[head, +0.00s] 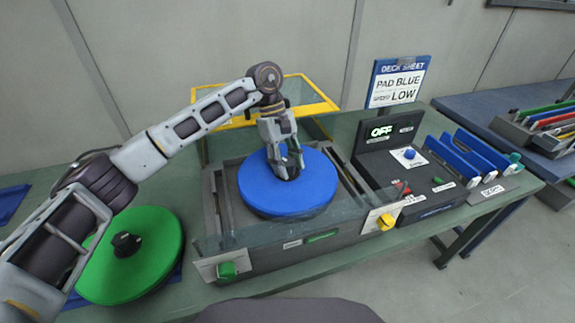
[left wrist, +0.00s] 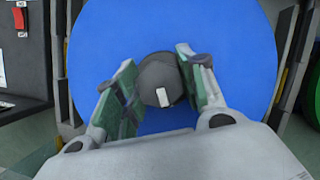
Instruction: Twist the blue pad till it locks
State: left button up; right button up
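The blue pad (head: 309,198) is a round disc lying flat in the grey machine housing (head: 222,220). It fills much of the left wrist view (left wrist: 240,50). A dark knob (left wrist: 157,76) with a small white mark stands at its centre. My left gripper (head: 287,172) is over the pad's centre, pointing down. In the left wrist view its two green-lined fingers (left wrist: 160,88) are on either side of the knob, with a narrow gap visible on the left. I cannot tell whether they touch it. My right gripper is not in view.
A green pad (head: 155,245) with a dark knob lies at the left. A sign (head: 398,83) reads "PAD BLUE" and "LOW". A control panel (head: 380,155) shows "OFF".

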pick_arm(q)
jog(key=o, duration=0.3)
jog(key=shift+w+a+f, duration=0.1)
jog(key=shift+f, duration=0.15)
jog(key=shift+v, duration=6.05)
